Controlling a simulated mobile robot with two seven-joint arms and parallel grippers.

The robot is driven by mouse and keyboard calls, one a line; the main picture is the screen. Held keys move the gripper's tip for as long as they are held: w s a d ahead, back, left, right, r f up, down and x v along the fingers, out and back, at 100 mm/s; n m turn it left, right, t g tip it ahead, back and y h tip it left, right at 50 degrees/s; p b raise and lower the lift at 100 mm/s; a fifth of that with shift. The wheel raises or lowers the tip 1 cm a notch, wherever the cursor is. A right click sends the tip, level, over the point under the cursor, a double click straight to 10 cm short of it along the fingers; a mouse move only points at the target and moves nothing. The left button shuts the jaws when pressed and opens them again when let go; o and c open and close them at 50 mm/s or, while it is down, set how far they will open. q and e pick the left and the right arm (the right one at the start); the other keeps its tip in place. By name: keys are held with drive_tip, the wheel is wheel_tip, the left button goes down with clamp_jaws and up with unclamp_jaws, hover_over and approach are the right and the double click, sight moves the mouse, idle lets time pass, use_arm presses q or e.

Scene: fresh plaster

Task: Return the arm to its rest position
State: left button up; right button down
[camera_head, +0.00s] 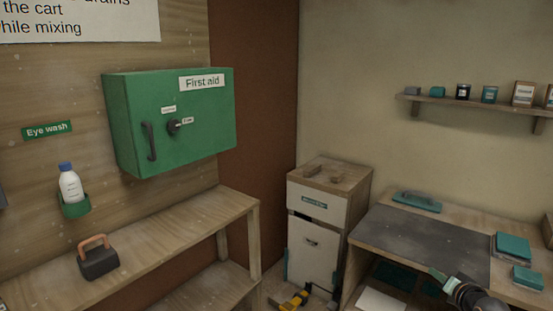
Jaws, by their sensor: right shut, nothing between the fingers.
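My right gripper (438,274) shows at the bottom right, with my dark wrist behind it at the lower edge. Its fingers are shut with nothing between them. It appears in front of the near edge of the right workbench (518,286); I cannot tell its exact height over the bench. My left gripper is out of view.
A dark mat (425,240), a teal-handled float (417,201) and teal boxes (513,246) lie on the right bench. A white cabinet (318,255) stands beside it. A green first aid box (190,105) hangs above the left bench (165,244), which holds a dark weight (99,263).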

drive_tip(key=s+a+f+n+g, duration=0.1)
drive_tip(key=s+a+f+n, duration=0.2)
drive_tip(key=s+f, duration=0.3)
drive_tip(key=s+a+f+n+g+y, duration=0.1)
drive_tip(key=s+a+f+n, duration=0.1)
drive_tip(key=s+f, duration=0.4)
drive_tip(key=s+a+f+n+g, duration=0.1)
drive_tip(key=s+a+f+n, duration=0.2)
drive_tip(key=s+f, duration=0.3)
drive_tip(key=s+a+f+n+g+y, duration=0.1)
drive_tip(key=s+a+n, duration=0.2)
drive_tip(key=s, duration=0.7)
drive_tip(key=s+a+f+n+g, duration=0.1)
drive_tip(key=s+a+n, duration=0.25)
drive_tip(key=s, duration=0.65)
drive_tip(key=a+r+m, duration=0.1)
drive_tip(key=a+m, duration=0.4)
drive_tip(key=a, duration=0.6)
drive_tip(key=shift+a+t+y+p, duration=0.4)
drive_tip(key=shift+m, duration=0.25)
